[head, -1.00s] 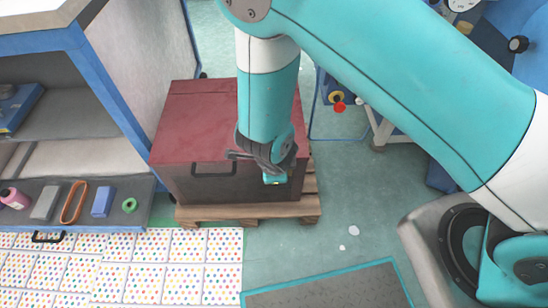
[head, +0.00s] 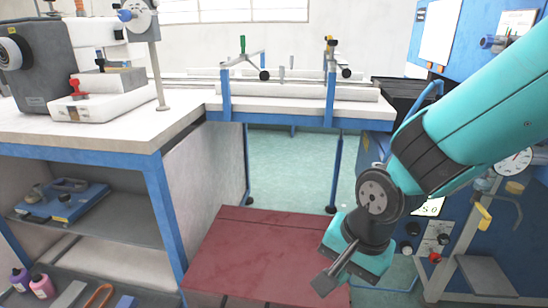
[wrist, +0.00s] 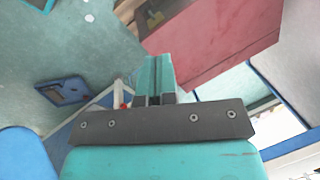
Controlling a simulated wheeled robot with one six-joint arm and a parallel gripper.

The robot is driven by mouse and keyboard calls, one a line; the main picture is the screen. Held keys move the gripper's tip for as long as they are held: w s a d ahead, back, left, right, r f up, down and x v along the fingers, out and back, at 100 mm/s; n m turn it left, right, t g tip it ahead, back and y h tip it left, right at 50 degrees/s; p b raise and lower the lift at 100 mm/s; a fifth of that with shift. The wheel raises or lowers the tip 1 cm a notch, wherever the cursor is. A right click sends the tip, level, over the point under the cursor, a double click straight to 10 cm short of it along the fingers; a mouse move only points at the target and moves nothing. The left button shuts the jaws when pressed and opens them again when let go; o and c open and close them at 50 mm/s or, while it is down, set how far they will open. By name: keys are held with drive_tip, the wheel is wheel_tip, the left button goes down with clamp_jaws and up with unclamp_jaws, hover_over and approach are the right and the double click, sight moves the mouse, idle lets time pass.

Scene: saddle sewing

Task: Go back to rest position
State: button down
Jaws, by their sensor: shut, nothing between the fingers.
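My gripper (head: 333,275) is in the lower right of the head view, on the end of the teal arm. It hangs over the right part of the dark red box top (head: 262,250). In the wrist view the gripper (wrist: 154,92) shows its fingers together with nothing between them. The red box (wrist: 215,40) shows behind it there, at the upper right, apart from the fingers.
A white-topped workbench (head: 110,128) with a sewing machine (head: 55,65) stands at left. Its shelf holds a blue tool (head: 62,203). A blue machine panel (head: 480,210) is close to my arm at right. Green floor (head: 290,170) is clear beyond the box.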

drive_tip(key=s+d+r+n+g+y, duration=0.15)
drive_tip(key=s+d+r+n, duration=0.25)
drive_tip(key=s+r+n, duration=0.85)
wheel_tip(320, 180, up, 23)
drive_tip(key=w+p, duration=0.1)
drive_tip(key=p, duration=2.2)
drive_tip(key=shift+w+n, duration=0.3)
drive_tip(key=shift+n, duration=0.15)
drive_tip(key=shift+f, duration=0.15)
